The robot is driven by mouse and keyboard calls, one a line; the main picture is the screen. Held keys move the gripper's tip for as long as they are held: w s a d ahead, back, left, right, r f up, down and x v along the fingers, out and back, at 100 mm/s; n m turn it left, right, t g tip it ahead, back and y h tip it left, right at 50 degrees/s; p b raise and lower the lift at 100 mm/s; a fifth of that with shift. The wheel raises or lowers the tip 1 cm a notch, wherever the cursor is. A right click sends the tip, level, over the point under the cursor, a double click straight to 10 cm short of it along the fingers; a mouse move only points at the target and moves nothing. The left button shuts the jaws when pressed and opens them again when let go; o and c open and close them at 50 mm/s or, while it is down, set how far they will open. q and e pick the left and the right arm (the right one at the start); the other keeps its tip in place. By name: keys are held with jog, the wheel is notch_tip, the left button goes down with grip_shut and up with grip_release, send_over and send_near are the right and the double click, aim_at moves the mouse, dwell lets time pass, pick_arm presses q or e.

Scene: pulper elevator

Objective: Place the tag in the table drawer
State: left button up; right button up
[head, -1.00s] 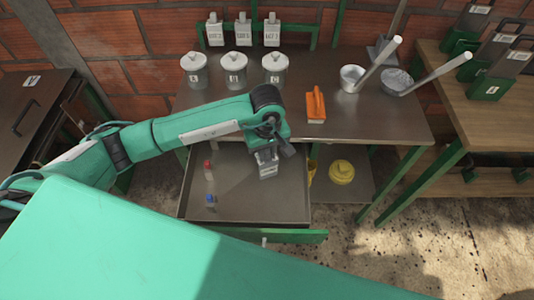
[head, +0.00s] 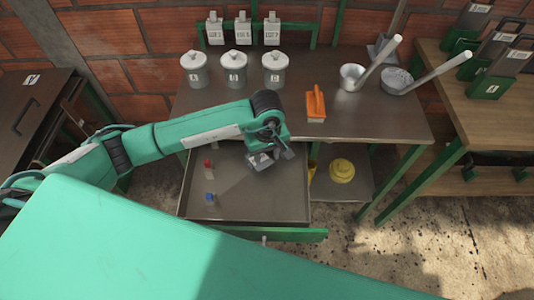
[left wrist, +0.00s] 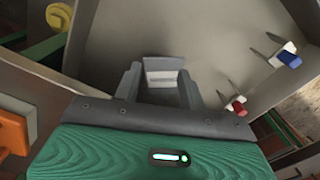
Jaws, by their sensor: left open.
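The table drawer (head: 250,206) is pulled open below the steel table. My left gripper (head: 262,160) is over the drawer's back right part, pointing down into it. In the left wrist view, its two grey fingers (left wrist: 160,92) are apart. A small grey tag-like piece with a white face (left wrist: 163,70) shows between the fingertips, against the drawer floor. I cannot tell whether it touches the fingers or rests on the floor. Three white lot tags (head: 243,31) stand on the rack at the table's back. My right gripper is not in view.
A red-ended piece (head: 207,163) and a blue-ended piece (head: 209,197) are in the drawer's left part. Lidded jars (head: 235,71), an orange-handled tool (head: 316,103) and metal ladles (head: 398,80) stand on the tabletop. The drawer's front middle is clear.

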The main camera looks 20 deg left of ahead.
pick_arm(q)
jog(key=shift+r, duration=0.45)
notch_tip(320, 180, up, 3)
jog(key=shift+w+r+b, duration=0.1)
jog(key=shift+r+b, duration=0.05)
jog(key=shift+b, duration=0.4)
notch_tip(320, 180, up, 8)
jog(key=b, duration=0.1)
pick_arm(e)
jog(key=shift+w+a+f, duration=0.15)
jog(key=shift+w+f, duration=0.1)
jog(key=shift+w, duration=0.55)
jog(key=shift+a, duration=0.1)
